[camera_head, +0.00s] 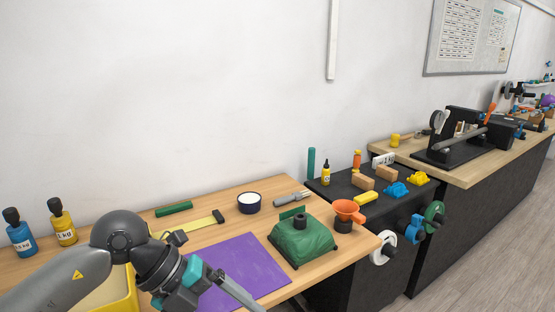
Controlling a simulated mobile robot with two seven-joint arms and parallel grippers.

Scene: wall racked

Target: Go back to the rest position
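My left arm comes in from the lower left, with its dark wrist over the near left part of the wooden bench (330,262). The front of my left gripper (238,291) shows as a grey bar past teal parts, over the purple mat (248,262). Its tip runs to the bottom edge of the picture, and I cannot tell whether it is open or shut. I see nothing held in the part that shows. My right arm and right gripper are out of view.
A yellow bin (122,300) stands partly behind my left arm. Blue (20,236) and yellow (63,226) bottles stand at the left. A green bag-like block (303,243), an orange funnel (348,209) and a dark bowl (249,203) stand right of the arm. A black workbench (340,185) adjoins.

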